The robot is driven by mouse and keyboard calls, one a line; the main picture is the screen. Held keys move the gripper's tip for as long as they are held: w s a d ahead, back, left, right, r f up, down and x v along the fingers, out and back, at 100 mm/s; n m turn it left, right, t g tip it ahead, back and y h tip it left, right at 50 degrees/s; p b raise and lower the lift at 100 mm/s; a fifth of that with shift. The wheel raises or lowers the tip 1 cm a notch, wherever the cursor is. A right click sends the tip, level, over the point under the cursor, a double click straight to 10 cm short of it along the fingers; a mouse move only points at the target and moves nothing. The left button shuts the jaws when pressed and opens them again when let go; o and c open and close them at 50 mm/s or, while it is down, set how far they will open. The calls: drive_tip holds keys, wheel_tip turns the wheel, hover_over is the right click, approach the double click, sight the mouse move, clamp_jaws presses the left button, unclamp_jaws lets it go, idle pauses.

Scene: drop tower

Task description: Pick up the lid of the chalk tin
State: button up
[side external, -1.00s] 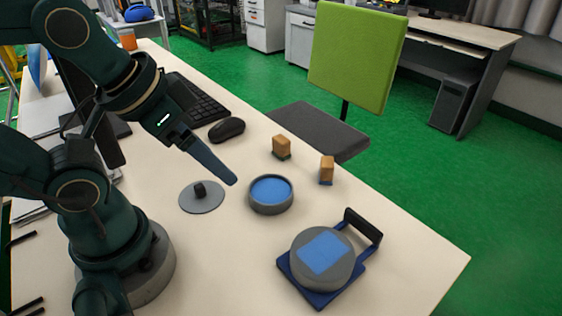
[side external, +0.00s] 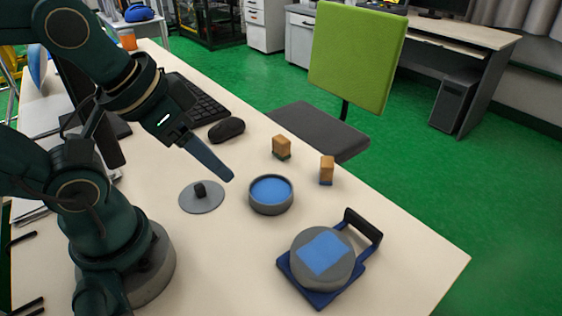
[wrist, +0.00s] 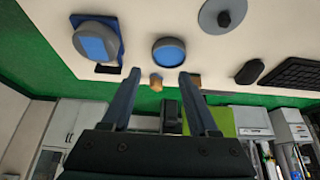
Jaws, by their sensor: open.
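A flat grey disc with a dark knob, which looks like the lid (side external: 202,198), lies on the table in the side view. It also shows at the top of the wrist view (wrist: 222,16). A round grey tin with a blue inside (side external: 271,194) stands open to its right, and shows in the wrist view (wrist: 168,52). My gripper (side external: 231,178) is in the air near the lid and the open tin, touching neither as far as I can tell. In the wrist view its two fingers (wrist: 160,88) are apart with nothing held between them.
A grey round container with a blue square top (side external: 325,252) sits on a blue base with a black handle (side external: 362,228). Two small wooden blocks (side external: 282,147) (side external: 326,170) stand beyond the tin. A mouse (side external: 227,129) and keyboard (side external: 200,103) lie behind.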

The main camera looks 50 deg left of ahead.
drive_tip(key=g, duration=0.5)
hover_over(199, 186)
drive_tip(key=f, duration=0.8)
drive_tip(key=shift+w+d+f, duration=0.15)
drive_tip(key=shift+w+f, duration=0.05)
drive_tip(key=shift+f, duration=0.1)
drive_tip(key=shift+s+a+f+g, duration=0.2)
drive_tip(key=shift+a+f+g, duration=0.1)
drive_tip(key=shift+f, duration=0.1)
drive_tip(key=shift+d+f, duration=0.1)
drive_tip(key=shift+f, duration=2.25)
clamp_jaws()
